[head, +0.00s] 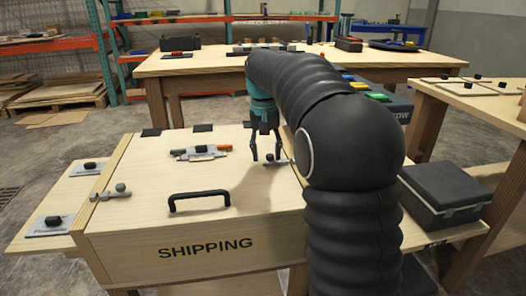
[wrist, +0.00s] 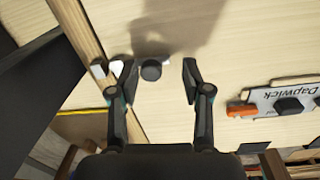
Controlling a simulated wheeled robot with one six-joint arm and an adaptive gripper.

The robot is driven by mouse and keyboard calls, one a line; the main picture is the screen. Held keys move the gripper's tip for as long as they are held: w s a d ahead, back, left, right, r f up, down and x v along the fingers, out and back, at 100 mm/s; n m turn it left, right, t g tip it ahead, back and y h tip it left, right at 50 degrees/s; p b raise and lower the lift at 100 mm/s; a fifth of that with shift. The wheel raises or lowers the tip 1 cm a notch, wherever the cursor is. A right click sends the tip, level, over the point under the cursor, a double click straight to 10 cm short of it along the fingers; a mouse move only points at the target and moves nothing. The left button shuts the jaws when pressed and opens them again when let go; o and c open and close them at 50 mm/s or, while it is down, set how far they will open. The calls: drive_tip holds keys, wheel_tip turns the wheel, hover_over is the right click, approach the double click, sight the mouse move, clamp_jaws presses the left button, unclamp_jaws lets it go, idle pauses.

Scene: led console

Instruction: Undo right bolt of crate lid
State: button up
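The wooden crate lid (head: 240,185) is shut. It has a black handle (head: 199,196) near its front edge. The right bolt (head: 285,161) lies at the lid's right edge, partly hidden by my arm. In the wrist view its dark round knob (wrist: 151,71) stands on the lid side, with pale metal brackets (wrist: 117,68) to its left. My gripper (head: 266,158) points down over this bolt and is open. In the wrist view my gripper (wrist: 160,72) has one fingertip on each side of the knob, with a wider gap on the right. I cannot tell whether either finger touches it.
The left bolt (head: 120,191) sits at the lid's left edge. A labelled plate with an orange-ended device (head: 199,152) lies on the lid behind the handle. A dark case (head: 441,190) stands right of the crate. A workbench (head: 215,67) stands behind.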

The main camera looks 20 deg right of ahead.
sight(265, 162)
drive_tip(key=shift+d, duration=0.15)
drive_tip(key=shift+r, duration=0.1)
drive_tip(key=shift+r, duration=0.25)
wheel_tip(265, 162, up, 11)
drive_tip(key=shift+a+r, duration=0.2)
drive_tip(key=shift+a, duration=0.1)
